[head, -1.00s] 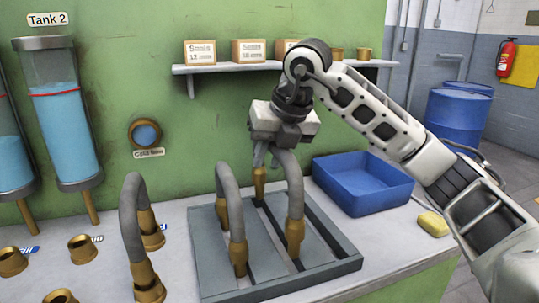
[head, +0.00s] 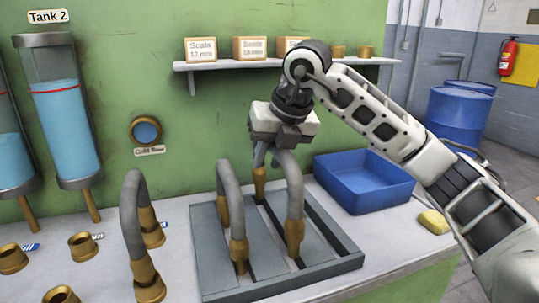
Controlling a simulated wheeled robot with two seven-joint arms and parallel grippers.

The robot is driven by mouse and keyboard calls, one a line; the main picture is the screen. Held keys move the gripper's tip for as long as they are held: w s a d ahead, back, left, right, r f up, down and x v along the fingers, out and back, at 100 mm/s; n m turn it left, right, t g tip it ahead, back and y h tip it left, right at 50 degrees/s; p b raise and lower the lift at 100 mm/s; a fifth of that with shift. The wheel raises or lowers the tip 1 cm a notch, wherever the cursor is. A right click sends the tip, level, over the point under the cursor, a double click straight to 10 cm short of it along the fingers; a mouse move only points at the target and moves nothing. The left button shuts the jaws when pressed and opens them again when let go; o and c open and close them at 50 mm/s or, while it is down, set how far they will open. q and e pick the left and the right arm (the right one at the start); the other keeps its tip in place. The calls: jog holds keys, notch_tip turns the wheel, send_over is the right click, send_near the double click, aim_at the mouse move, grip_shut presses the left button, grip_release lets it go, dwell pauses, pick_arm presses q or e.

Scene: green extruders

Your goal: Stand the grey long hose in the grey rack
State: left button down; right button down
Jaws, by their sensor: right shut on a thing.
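The grey rack (head: 346,262) is a slotted tray on the counter. My right gripper (head: 270,158) points down over it and is shut on the top of a grey hose (head: 293,180) with brass ends. This hose is an upside-down U and its ends are down at the rack's slots; whether they rest on the bottom I cannot tell. A second grey hose (head: 230,190) stands in the rack to the left. A third grey hose (head: 131,215) stands left of the rack on brass fittings. My left gripper is not in view.
A blue bin (head: 362,185) stands right of the rack, with a yellow sponge (head: 433,222) near it. Brass sockets (head: 83,247) are on the counter at left. A shelf with boxes (head: 249,48) hangs above. Blue-filled tanks (head: 62,120) stand at left.

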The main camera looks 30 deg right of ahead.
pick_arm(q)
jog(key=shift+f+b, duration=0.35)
pick_arm(e)
jog(key=shift+f, duration=0.4)
pick_arm(q)
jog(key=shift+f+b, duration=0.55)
jog(key=shift+b, duration=0.45)
pick_arm(e)
jog(key=shift+f, duration=1.35)
jog(key=c, duration=1.1)
grip_release()
jog(key=shift+c, duration=0.2)
pick_arm(q)
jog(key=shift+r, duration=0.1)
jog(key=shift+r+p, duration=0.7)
jog(key=shift+p, duration=0.35)
pick_arm(e)
jog(key=v, duration=1.6)
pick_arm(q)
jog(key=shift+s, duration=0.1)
